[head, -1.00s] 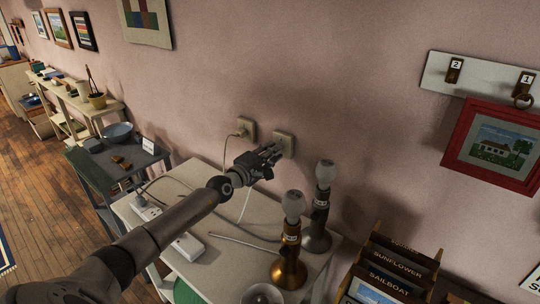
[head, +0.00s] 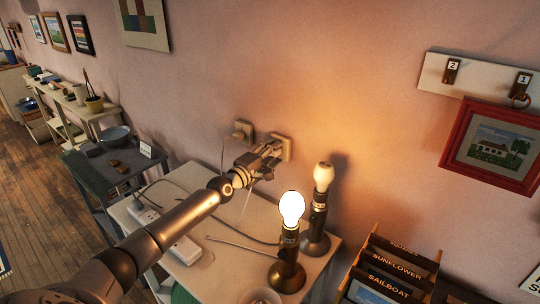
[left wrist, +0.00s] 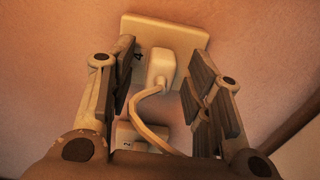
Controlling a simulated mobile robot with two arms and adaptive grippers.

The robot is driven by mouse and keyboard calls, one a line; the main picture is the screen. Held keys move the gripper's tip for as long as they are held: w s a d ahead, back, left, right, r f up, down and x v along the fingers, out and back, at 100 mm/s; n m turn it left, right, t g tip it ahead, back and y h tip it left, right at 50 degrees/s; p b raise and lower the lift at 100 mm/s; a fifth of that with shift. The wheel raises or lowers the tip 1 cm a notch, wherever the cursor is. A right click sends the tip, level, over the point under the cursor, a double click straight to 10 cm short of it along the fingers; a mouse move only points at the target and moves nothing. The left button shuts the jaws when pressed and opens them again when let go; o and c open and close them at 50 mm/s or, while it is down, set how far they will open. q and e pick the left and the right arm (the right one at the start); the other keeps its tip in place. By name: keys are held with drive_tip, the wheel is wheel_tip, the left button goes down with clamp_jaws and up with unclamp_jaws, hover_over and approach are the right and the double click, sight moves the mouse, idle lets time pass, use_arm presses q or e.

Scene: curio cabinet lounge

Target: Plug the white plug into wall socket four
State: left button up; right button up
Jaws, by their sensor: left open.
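Wall socket four (left wrist: 190,38), a cream plate marked 4, is on the pink wall; in the head view it (head: 287,147) is partly behind my gripper. The white plug (left wrist: 162,66) sits against its face, apparently seated in it, with its cord (left wrist: 142,110) curving down. My left gripper (left wrist: 165,72) is open, one finger on each side of the plug with gaps between. In the head view my left gripper (head: 272,157) is up at the socket. The front lamp (head: 290,225) on the table has a brightly lit bulb. My right gripper is not in view.
A second wall socket (head: 243,131) with a cord is to the left. A power strip (head: 186,250) and loose cords lie on the white table (head: 225,262). An unlit lamp (head: 318,215) stands behind the lit one. A card rack (head: 395,265) is at the right.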

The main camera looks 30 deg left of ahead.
use_arm(q)
drive_tip(key=shift+s, duration=0.1)
drive_tip(key=shift+s+d+f, duration=0.1)
drive_tip(key=shift+s+d, duration=0.05)
drive_tip(key=shift+s, duration=0.25)
drive_tip(key=s+a, duration=0.1)
drive_tip(key=s, duration=1)
drive_tip(key=shift+a, duration=0.1)
